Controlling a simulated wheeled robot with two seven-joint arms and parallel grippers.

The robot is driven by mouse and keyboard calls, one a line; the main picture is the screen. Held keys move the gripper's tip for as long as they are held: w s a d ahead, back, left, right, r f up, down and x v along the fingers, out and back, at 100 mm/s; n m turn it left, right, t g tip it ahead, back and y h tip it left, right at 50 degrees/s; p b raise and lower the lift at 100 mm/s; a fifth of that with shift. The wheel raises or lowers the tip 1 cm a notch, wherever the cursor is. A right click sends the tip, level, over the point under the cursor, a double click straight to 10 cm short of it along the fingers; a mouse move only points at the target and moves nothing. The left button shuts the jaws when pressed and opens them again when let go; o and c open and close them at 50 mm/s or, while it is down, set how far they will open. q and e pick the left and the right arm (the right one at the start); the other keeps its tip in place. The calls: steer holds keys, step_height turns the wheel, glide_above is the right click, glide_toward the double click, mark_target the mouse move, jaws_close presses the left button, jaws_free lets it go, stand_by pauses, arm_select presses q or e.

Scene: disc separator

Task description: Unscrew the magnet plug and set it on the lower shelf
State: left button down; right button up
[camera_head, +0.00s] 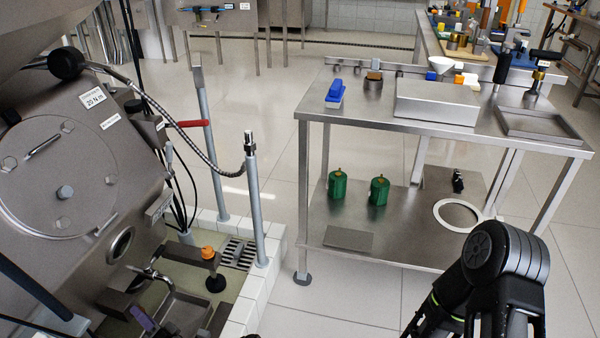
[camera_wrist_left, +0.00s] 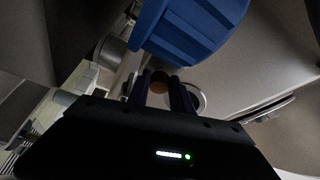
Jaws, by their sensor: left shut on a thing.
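In the left wrist view, my left gripper (camera_wrist_left: 160,90) has its dark purple fingers shut on a small brown round piece, which looks like the magnet plug (camera_wrist_left: 160,82). A pale ring shows just behind it; I cannot tell whether the plug is still seated. In the head view, a purple part of my left gripper (camera_head: 143,318) shows low at the left, by the machine's underside; the plug cannot be made out there. The lower shelf (camera_head: 400,235) of the steel table holds two green canisters, a grey plate, a white ring and a small black item. My right gripper is out of view.
The steel machine (camera_head: 60,160) fills the left, with a round port (camera_head: 121,243) and a hose. A post (camera_head: 254,210) and an orange-capped piece (camera_head: 207,252) stand nearby. A big blue part (camera_wrist_left: 190,30) hangs above the left gripper. The shelf's middle is free.

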arm_select(q)
steer(key=shift+a+r, duration=0.2)
steer(key=c, duration=1.4)
jaws_free()
steer(key=shift+s, duration=0.1)
steer(key=o, duration=0.3)
steer(key=shift+f, duration=0.1)
steer(key=shift+o, duration=0.2)
steer(key=shift+d, duration=0.1)
steer(key=shift+s+d+p, duration=0.2)
steer(key=shift+d+p, duration=0.05)
steer(key=shift+d, duration=0.6)
steer(key=shift+s+d+p, duration=0.2)
steer(key=shift+d+p, duration=0.05)
steer(key=shift+d, duration=0.6)
